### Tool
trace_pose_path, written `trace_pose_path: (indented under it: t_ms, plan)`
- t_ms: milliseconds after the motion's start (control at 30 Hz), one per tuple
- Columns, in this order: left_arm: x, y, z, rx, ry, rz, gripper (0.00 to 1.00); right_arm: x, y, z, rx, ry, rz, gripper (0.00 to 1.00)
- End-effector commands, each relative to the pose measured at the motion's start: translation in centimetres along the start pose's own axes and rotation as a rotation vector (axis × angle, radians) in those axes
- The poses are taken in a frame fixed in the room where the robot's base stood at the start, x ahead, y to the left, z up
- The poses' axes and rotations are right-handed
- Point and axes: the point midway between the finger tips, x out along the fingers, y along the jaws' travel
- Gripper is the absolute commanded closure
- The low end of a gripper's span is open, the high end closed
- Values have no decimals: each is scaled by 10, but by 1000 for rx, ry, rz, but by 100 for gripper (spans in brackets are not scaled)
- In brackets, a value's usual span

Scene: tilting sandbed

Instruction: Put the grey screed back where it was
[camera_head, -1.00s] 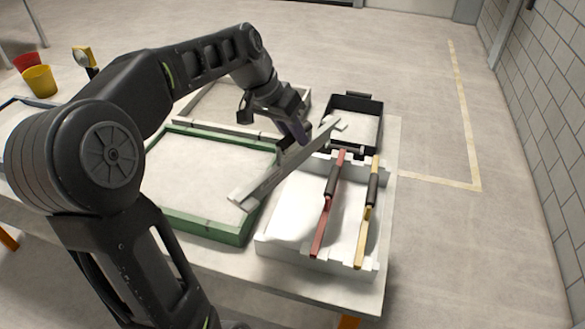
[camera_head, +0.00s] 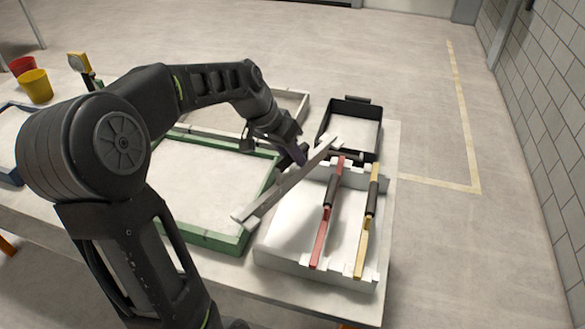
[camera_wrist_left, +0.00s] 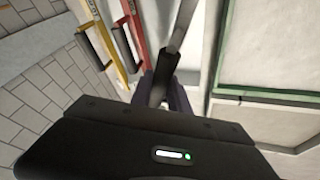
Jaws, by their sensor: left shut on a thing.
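The grey screed (camera_head: 265,195) is a long light-grey bar with a dark grip. My left gripper (camera_head: 300,157) is shut on it near its middle. The screed lies slantwise in the picture, over the gap between the green-framed sandbed and the left part of the white rack (camera_head: 315,270). I cannot tell whether it touches the rack. The rack holds a red screed (camera_head: 320,235) and a yellow screed (camera_head: 363,240) side by side; its left part is bare. In the left wrist view, the grey screed (camera_wrist_left: 182,25) runs up from the fingers (camera_wrist_left: 165,92). My right gripper is out of view.
The green-framed sandbed (camera_head: 205,238) is left of the rack. A black tray (camera_head: 375,107) stands behind the rack. A white frame (camera_head: 290,100) is behind the sandbed. Red (camera_head: 22,66) and yellow (camera_head: 36,88) buckets are at the far left.

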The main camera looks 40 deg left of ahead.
Motion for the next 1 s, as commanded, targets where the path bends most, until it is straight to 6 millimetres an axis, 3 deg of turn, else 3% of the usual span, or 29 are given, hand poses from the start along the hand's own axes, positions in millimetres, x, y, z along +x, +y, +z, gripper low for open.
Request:
trace_pose_path:
  t_ms: [333, 633, 1000]
  plan:
    - [3, -1, 1, 1, 2, 0, 100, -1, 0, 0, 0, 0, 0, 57]
    - [34, -7, 14, 0, 1, 0, 100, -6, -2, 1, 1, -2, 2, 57]
    - [38, -8, 15, 2, 3, -1, 100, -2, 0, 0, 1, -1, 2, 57]
